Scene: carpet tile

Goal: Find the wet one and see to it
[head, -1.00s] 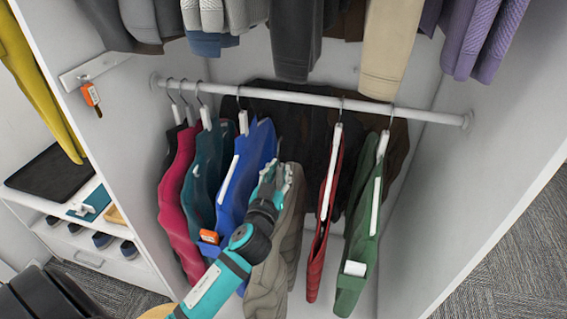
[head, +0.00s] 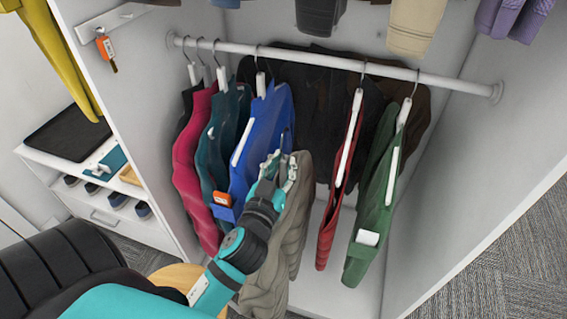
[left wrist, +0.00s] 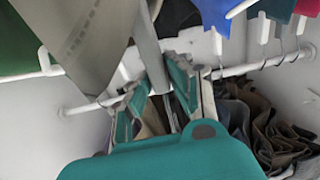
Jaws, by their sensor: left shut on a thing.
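My left gripper (head: 276,172) is shut at the top of a grey-beige garment (head: 297,215), in front of the wardrobe rail (head: 325,62). The garment's hanger hook stands clear below the rail. In the left wrist view this garment (left wrist: 90,45) fills the upper left, beside my fingers (left wrist: 155,80). On the rail hang a pink garment (head: 190,165), a teal one (head: 215,150), a blue one (head: 282,115), a dark red one (head: 330,225) and a green one (head: 375,205). I cannot tell from their look which is wet. My right gripper is not in view.
Dark garments (head: 315,95) lie behind the rail. An orange tag (head: 222,198) hangs by the blue garment. At left stand a low shelf unit with a black tray (head: 68,135) and shoes (head: 117,200). Between the held garment and the red one is a gap.

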